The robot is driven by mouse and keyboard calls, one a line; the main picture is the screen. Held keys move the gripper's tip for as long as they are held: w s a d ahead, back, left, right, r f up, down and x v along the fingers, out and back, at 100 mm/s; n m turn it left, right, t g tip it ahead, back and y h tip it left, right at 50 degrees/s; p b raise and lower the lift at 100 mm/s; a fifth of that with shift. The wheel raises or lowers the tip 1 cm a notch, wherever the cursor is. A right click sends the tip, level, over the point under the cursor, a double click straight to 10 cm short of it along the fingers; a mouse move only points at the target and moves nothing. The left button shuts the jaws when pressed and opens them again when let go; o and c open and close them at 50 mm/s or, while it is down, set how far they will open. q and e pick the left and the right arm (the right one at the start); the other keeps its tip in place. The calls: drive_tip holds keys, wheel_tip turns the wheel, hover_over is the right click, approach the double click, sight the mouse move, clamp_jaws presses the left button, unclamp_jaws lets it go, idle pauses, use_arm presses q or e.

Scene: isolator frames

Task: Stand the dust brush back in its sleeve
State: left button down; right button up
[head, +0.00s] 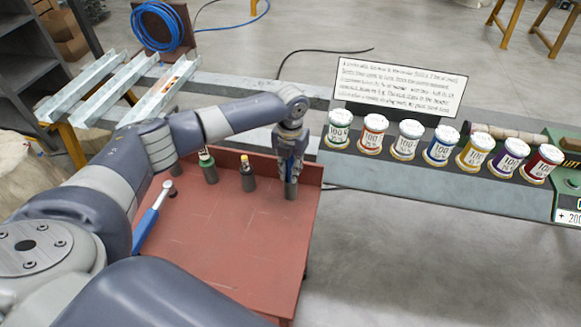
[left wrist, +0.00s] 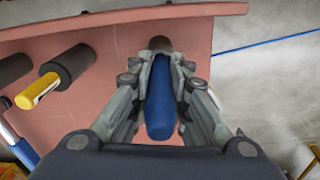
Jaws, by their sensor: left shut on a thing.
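My left gripper (head: 291,170) is shut on a blue handle (left wrist: 160,100), which I take to be the dust brush's; no bristles show. The gripper points down over the right back part of the red tray table. A dark grey cylindrical sleeve (head: 291,191) stands right below the fingertips. It also shows in the left wrist view (left wrist: 160,43), in line with the far end of the handle. The fingers hide where handle and sleeve meet, so I cannot tell how deep the handle's lower part sits. My right gripper is not in view.
Sleeves with a green-topped tool (head: 208,168) and a yellow-handled tool (head: 248,178) stand to the left. A blue-handled tool (head: 150,217) lies on the red table (head: 235,250), whose front is clear. Several labelled jars (head: 407,140) stand on the bench to the right.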

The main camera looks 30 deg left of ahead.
use_arm(q)
drive_tip(key=shift+f, duration=0.25)
drive_tip(key=c, duration=1.4)
unclamp_jaws()
drive_tip(key=shift+c, duration=0.2)
wheel_tip(320, 180, up, 12)
drive_tip(key=shift+r, duration=0.1)
